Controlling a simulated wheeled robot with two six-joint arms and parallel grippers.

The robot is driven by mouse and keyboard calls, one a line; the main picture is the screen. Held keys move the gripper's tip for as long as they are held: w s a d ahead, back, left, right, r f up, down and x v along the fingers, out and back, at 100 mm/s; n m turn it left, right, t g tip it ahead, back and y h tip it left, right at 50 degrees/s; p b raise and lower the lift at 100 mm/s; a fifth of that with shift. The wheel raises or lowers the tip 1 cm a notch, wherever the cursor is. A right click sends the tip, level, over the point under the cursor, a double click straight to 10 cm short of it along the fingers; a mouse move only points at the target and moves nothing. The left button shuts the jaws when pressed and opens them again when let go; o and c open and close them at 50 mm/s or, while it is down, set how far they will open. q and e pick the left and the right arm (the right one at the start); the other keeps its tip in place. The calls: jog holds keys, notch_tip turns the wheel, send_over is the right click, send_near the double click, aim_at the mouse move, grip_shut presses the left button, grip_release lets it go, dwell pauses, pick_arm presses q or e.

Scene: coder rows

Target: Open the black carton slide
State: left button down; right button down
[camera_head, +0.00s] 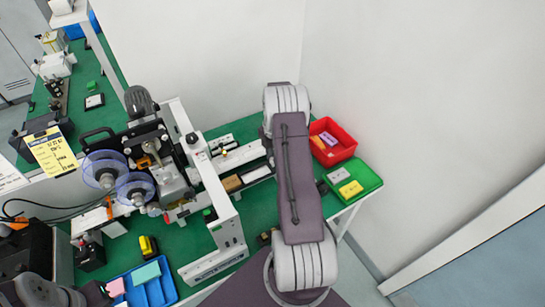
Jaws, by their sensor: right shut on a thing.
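The coder (150,160) stands on the green table, with clear blue reels and a white frame around its conveyor. A small brown carton (232,183) lies on the conveyor, inside the frame. My right gripper (222,151) is at the far side of the conveyor, shut on a small dark part that seems to be the black carton slide. The fingers and slide are too small to see clearly, and my arm hides the conveyor's right part. My left gripper is not seen.
A red bin (333,142) and a green tray (355,182) with small blocks stand right of my arm. A blue tray (150,286) with blocks is at the front left. A white frame post (217,205) stands close left of the conveyor. Walls close off the back.

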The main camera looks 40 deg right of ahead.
jog(key=c, duration=1.3)
grip_release()
jog(key=shift+w+r, duration=0.1)
jog(key=shift+w, duration=0.05)
jog(key=shift+c, duration=0.2)
jog(key=shift+o, duration=0.7)
notch_tip(320, 180, up, 9)
jog(key=b, duration=0.1)
jog(key=shift+a, duration=0.1)
